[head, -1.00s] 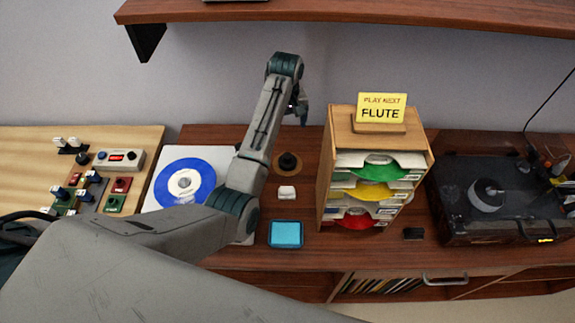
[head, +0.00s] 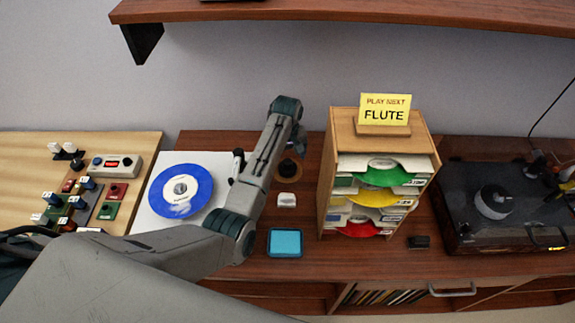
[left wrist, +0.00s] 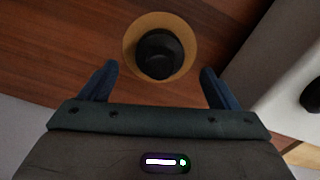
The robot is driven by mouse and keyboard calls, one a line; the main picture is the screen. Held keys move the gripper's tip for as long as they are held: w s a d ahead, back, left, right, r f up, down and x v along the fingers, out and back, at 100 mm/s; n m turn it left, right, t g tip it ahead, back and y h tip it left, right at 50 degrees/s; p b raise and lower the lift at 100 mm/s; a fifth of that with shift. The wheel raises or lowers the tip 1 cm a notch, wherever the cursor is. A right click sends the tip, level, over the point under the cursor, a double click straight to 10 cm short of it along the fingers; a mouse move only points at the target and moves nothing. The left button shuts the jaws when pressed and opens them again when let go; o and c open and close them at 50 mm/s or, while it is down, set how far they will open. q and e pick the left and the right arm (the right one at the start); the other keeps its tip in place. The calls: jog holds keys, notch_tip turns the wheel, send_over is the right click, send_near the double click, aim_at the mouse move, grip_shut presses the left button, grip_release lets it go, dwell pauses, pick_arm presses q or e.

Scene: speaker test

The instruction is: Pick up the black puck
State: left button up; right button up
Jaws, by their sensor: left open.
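The black puck (head: 288,168) sits on a round tan disc (head: 277,174) on the wooden cabinet top, partly hidden behind my left arm. In the left wrist view the puck (left wrist: 158,54) shows as a dark round piece with a raised knob, inside the tan disc (left wrist: 132,38). My left gripper (left wrist: 158,70) is open and empty, its two fingers spread to either side of the puck, with the puck slightly beyond the fingertips. In the head view the left gripper (head: 302,148) is mostly hidden by its arm, close above the puck. My right gripper is not in view.
A white panel with a blue-labelled disc (head: 180,190) lies left. A wooden sleeve rack (head: 327,170) stands close on the right, with a turntable (head: 470,232) beyond. A shelf (head: 340,18) hangs above.

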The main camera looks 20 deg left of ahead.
aim_at(288, 162)
pick_arm(q)
jog(key=shift+f+p, duration=0.4)
jog(key=shift+f, duration=1.45)
jog(key=c, duration=1.2)
notch_tip(288, 162, up, 9)
jog(key=shift+f+b, duration=0.1)
jog(key=shift+b, duration=1.15)
jog(key=shift+r, duration=0.65)
